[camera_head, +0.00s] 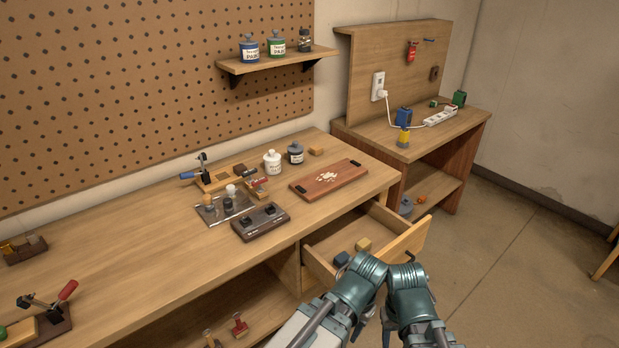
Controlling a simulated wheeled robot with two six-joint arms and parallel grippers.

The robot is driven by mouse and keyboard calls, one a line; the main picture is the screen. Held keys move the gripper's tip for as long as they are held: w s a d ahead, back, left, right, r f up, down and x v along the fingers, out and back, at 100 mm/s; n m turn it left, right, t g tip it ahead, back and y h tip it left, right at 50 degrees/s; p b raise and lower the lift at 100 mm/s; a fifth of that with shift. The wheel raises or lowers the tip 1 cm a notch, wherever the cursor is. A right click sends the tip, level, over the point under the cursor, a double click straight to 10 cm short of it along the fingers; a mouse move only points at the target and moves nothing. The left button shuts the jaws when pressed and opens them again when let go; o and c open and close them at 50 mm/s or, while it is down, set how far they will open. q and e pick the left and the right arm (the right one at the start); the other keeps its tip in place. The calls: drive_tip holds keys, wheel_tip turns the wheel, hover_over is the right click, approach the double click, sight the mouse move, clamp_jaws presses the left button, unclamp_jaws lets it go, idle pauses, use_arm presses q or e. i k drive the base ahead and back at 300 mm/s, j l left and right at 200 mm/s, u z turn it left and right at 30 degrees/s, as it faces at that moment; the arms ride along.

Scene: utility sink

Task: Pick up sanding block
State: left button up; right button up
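No block is clearly marked as the sanding block. A small yellowish block (363,244) lies in the open drawer (322,271), near a dark blue-grey block (341,259). Another small tan-orange block (316,151) sits on the workbench behind the wooden board. My two arms show at the bottom, with their green-grey joints close together in front of the drawer. The arms cover the near right part of the drawer.
The workbench (130,250) holds a board (328,178), a dark two-knob box (260,222), jars and clamps. The drawer sticks out toward my arms. A side table (440,130) with a power strip (440,117) stands right. Open floor (520,240) lies at the right.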

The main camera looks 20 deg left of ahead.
sight(339, 260)
drive_tip(key=i+l+u, duration=0.1)
drive_tip(key=i, duration=0.35)
drive_tip(key=i+l, duration=0.3)
drive_tip(key=i+u, duration=0.05)
drive_tip(key=i, duration=0.05)
